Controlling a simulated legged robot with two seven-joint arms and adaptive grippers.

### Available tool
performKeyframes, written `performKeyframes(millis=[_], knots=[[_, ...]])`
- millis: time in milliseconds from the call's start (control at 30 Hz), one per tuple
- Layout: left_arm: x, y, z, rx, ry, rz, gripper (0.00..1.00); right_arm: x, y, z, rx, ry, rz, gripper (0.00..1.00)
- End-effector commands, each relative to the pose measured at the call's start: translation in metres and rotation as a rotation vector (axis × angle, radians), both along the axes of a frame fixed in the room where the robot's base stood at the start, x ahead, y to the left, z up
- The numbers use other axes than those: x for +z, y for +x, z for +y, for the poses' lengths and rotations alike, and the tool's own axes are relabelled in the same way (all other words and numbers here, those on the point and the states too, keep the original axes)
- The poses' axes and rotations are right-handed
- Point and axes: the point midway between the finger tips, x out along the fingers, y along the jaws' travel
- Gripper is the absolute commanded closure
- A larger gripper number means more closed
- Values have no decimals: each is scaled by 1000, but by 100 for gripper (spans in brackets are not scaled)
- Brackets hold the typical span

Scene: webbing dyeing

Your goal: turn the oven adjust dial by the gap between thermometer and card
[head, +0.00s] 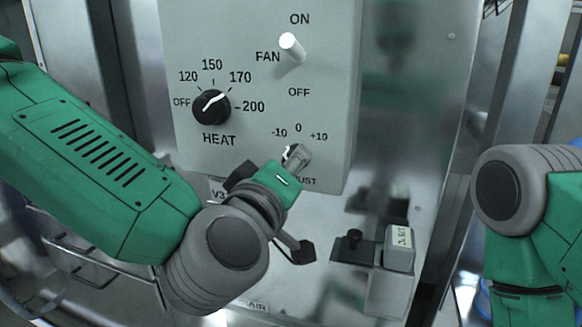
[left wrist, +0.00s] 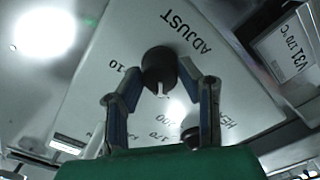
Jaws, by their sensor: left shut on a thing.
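The black adjust dial (left wrist: 158,68) sits on the pale control panel below its -10, 0, +10 scale. My left gripper (left wrist: 162,78) is shut on it, one finger on each side. The dial's white mark points to the lower edge of the left wrist view. In the head view my left gripper (head: 298,156) covers the dial and part of the ADJUST label. A card (left wrist: 292,48) reading V31 170°C is at the right of the left wrist view; the head view shows only its edge. My right gripper is out of view.
The black HEAT dial (head: 211,107) has its white pointer toward 170. A white FAN switch (head: 291,46) sticks out between ON and OFF labels. A small grey labelled box (head: 399,249) is mounted low on the shiny metal front, right of my left gripper.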

Motion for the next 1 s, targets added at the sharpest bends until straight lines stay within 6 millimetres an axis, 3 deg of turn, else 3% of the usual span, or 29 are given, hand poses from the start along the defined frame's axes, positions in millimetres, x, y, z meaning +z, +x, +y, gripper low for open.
performKeyframes(millis=[267,300,333,700,1000], knots=[[-2,2,2,6,1,6,98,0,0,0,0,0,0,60],[-2,2,2,6,1,6,58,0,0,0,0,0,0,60],[-2,2,2,6,0,4,49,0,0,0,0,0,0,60],[1,-6,2,2,1,-1,49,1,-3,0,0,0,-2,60],[-2,-48,16,1,2,3,49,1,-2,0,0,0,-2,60]])
